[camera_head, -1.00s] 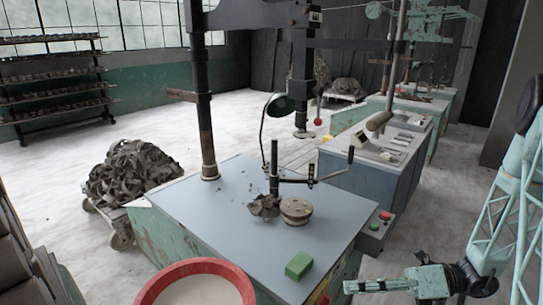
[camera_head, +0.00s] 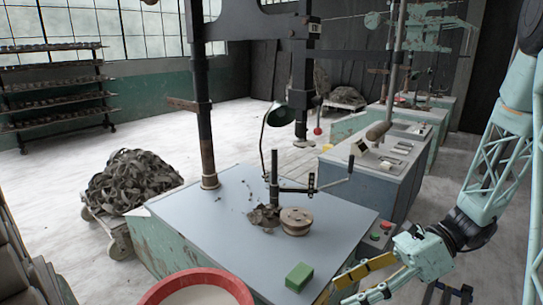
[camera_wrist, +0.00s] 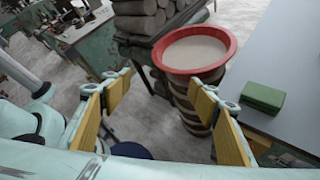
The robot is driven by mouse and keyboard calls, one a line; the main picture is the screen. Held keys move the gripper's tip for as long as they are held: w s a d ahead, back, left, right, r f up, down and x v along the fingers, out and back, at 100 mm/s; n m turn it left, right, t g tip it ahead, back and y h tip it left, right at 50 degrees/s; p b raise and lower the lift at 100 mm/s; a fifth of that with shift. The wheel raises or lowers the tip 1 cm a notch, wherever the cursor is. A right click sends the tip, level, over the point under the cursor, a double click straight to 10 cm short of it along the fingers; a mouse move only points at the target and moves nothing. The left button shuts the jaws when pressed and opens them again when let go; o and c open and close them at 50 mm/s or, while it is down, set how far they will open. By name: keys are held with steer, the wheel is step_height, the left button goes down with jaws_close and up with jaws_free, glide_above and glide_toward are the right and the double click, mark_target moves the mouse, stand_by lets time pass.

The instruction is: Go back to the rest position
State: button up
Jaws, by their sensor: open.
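My gripper (camera_head: 343,290) is at the lower right of the head view, beside the front right corner of the blue-grey worktable (camera_head: 240,225). Its fingers, with yellow pads, are apart and point left. In the wrist view my gripper (camera_wrist: 170,88) shows both fingers wide apart with nothing held between them.
A green block (camera_head: 299,277) lies near the table's front edge. A round wheel head (camera_head: 296,221) and clay trimmings (camera_head: 264,215) sit mid-table. The red-rimmed basin (camera_head: 160,290) stands in front. A cart of trimmings (camera_head: 130,180) is left; a control box (camera_head: 380,232) is at the right edge.

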steer(key=s+d+r+n+t+h, duration=0.2)
steer(key=s+r+n+t+h, duration=0.4)
steer(key=s+r+n+h, duration=0.6)
steer(key=shift+s+d+r+n, duration=0.2)
steer(key=shift+s+r+n, duration=4.5)
steer(key=shift+s+r, duration=0.6)
steer(key=shift+w+r, duration=0.2)
